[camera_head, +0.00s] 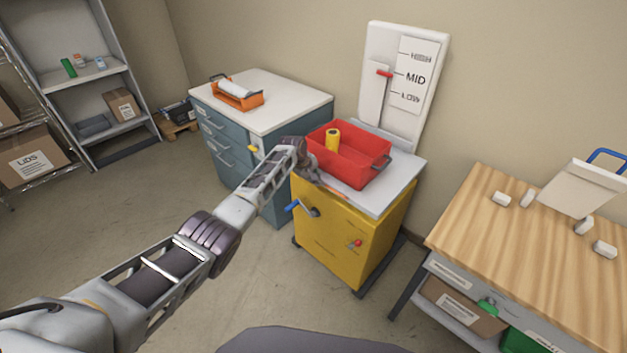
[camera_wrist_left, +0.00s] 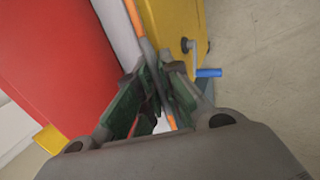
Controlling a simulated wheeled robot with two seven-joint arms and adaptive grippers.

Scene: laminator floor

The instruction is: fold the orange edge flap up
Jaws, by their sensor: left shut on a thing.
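The orange edge flap (camera_head: 334,191) runs as a thin strip along the front edge of the grey top of the yellow machine (camera_head: 345,232). It also shows in the left wrist view as an orange strip (camera_wrist_left: 133,18) running down between the fingers. My left gripper (camera_head: 314,174) is at the left part of that edge, in front of the red bin. In the left wrist view my left gripper (camera_wrist_left: 160,88) is shut on the flap, with its fingers on either side of the strip. The fingers hide the held part. My right gripper is not in view.
A red bin (camera_head: 362,168) holding a yellow roll (camera_head: 332,139) stands on the machine top, close to my gripper. A blue-handled crank (camera_head: 300,207) and a red knob (camera_head: 355,244) stick out of the front. A wooden table (camera_head: 500,235) stands right; floor is clear left.

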